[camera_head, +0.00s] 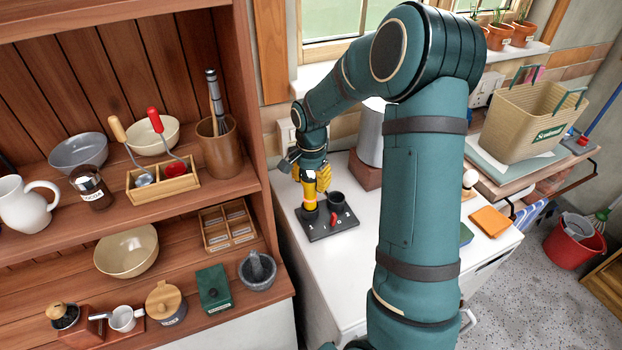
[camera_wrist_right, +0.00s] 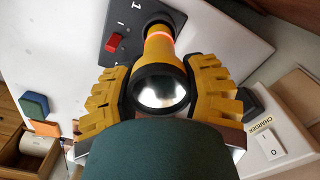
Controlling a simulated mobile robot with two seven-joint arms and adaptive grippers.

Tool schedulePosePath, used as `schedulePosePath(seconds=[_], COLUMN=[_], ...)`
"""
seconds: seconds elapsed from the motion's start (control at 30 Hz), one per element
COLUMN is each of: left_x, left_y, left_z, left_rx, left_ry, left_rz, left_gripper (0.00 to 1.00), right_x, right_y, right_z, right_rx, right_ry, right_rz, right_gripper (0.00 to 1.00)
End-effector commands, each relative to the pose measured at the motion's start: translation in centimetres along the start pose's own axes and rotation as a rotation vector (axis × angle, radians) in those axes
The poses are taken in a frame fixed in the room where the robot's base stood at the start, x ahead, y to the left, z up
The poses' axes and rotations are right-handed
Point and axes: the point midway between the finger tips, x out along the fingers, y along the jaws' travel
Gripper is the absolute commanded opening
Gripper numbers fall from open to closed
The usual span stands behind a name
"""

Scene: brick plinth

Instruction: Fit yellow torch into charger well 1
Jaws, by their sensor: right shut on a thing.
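The yellow torch (camera_head: 309,194) stands upright at well 1 of the dark charger (camera_head: 345,224). Its lower end meets the black cup of the well; I cannot tell how deep it sits. My right gripper (camera_head: 313,178) is shut on the torch's upper part. In the right wrist view, the torch (camera_wrist_right: 162,50) lies between the yellow padded fingers of the gripper (camera_wrist_right: 158,88), lens towards the camera, its far end at the black well beside the "1" on the charger (camera_wrist_right: 118,22). The other well (camera_head: 336,199) looks empty. My left gripper is out of view.
The charger has a red switch (camera_head: 333,218) and rests on the white worktop (camera_head: 365,262). A wooden shelf unit (camera_head: 255,187) with bowls and jars stands close on the left. A brown block (camera_head: 366,171) is behind the charger. A labelled wall switch (camera_wrist_right: 270,145) shows at lower right.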

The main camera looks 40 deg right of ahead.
Motion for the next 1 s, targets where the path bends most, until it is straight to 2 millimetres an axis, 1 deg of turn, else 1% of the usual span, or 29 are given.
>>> schedulePosePath(seconds=[0.03, 0.07, 0.1, 0.13, 0.43, 0.57, 0.67, 1.0], left_x=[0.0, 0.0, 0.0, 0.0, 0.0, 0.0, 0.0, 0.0], left_y=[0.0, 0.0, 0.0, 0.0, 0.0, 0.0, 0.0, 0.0], left_z=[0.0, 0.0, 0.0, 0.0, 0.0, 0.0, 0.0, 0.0], left_rx=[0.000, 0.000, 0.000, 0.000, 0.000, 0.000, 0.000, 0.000], left_ry=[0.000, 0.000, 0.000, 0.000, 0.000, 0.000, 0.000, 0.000], left_rz=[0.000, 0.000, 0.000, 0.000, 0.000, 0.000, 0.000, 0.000], left_gripper=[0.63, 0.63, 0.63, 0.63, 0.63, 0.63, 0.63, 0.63], right_x=[0.0, 0.0, 0.0, 0.0, -0.1, -0.8, -2.3, -9.0], right_y=[0.0, 0.0, 0.0, 0.0, 0.0, 0.0, -0.1, -0.1], right_z=[0.0, 0.0, 0.0, 0.0, 0.0, 0.0, -0.1, -0.1], right_rx=[0.000, 0.000, 0.000, 0.000, 0.000, 0.000, 0.000, 0.001], right_ry=[0.000, 0.000, 0.000, 0.000, 0.000, 0.001, 0.003, 0.002], right_rz=[-0.001, -0.001, -0.001, -0.001, 0.000, -0.001, -0.004, -0.004], right_gripper=[0.55, 0.65, 0.79, 0.85, 0.85, 0.85, 0.85, 0.85])
